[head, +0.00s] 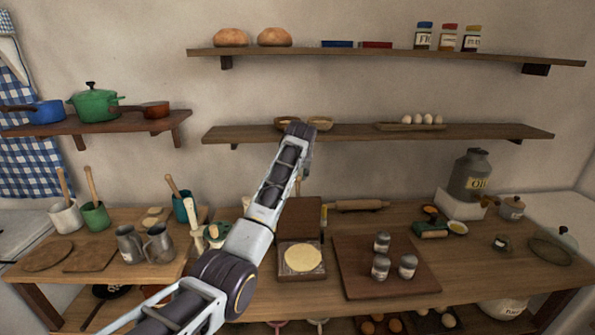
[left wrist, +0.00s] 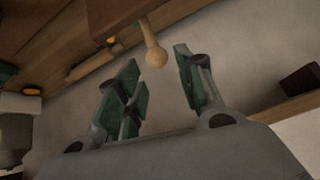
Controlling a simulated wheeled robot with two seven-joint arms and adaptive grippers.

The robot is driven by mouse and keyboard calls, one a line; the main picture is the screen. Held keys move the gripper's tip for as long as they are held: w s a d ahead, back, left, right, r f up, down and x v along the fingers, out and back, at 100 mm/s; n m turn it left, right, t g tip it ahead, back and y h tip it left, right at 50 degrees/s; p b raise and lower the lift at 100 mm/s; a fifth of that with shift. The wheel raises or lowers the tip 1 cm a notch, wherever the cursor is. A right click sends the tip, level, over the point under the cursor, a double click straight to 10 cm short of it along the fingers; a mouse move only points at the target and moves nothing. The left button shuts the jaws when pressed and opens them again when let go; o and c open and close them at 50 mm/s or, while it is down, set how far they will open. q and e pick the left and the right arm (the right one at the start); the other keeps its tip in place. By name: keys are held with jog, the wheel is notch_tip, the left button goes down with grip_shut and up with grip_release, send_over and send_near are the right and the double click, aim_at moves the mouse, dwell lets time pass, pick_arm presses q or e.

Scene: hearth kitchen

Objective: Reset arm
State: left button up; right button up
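My left arm reaches in from the lower left of the head view, over the counter (head: 475,262), and points up towards the wall. Its gripper (head: 300,130) is in front of the middle shelf (head: 365,132), seen from behind. In the left wrist view, the two green-padded fingers of the left gripper (left wrist: 160,82) stand apart with nothing held between them. A wooden knob-ended handle (left wrist: 155,56) shows past the fingertips; I cannot tell its distance. My right gripper is in neither view.
Metal mugs (head: 159,243) stand at the left. The wall between shelf and counter is mostly clear right of the arm.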

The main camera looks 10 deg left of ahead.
pick_arm(q)
jog(key=shift+s+r, duration=0.2)
jog(key=shift+f, duration=0.1)
